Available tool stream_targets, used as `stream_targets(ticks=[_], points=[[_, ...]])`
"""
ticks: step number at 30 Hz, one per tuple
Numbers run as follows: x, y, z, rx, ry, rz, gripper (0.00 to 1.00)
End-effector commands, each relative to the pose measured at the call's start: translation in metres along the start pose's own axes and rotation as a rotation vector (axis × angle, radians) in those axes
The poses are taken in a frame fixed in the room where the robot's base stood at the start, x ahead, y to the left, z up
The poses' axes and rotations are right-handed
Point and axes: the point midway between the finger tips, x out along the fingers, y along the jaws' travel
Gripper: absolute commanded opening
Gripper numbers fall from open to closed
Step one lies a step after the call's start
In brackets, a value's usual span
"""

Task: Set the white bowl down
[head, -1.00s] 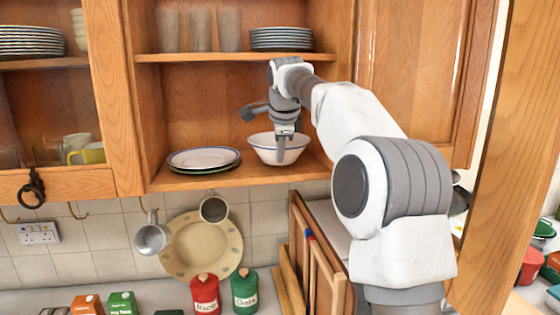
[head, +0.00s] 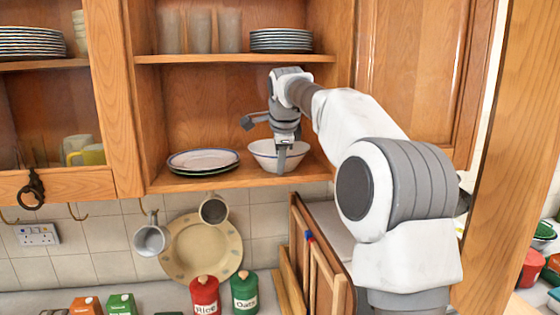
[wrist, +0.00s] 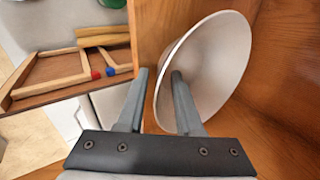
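The white bowl (head: 262,155) stands upright on the lower cupboard shelf (head: 215,180), near its right end. It also shows in the wrist view (wrist: 222,65). My gripper (head: 283,160) points down at the bowl's near side. In the wrist view my gripper (wrist: 159,75) has its fingers apart, astride the bowl's wall. One finger is inside the bowl and the other outside, with a gap beside the wall. The bowl's base contact is partly hidden by the finger in the head view.
A stack of plates (head: 203,158) lies left of the bowl on the same shelf. Glasses (head: 200,32) and more plates (head: 281,38) stand on the shelf above. The cupboard's right wall is close to the bowl. Mugs hang below the shelf.

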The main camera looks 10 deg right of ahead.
Motion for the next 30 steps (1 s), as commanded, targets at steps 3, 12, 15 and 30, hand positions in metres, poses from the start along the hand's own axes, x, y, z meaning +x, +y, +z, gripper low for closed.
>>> stream_targets(ticks=[3,12,15,30], points=[[-0.005,-0.002,0.000,0.001,0.001,-0.002,0.35],[-0.062,-0.002,0.000,0.001,0.000,-0.005,0.35],[-0.084,-0.003,0.000,0.000,0.000,-0.005,0.35],[-0.123,-0.001,0.000,0.000,0.000,0.000,0.35]])
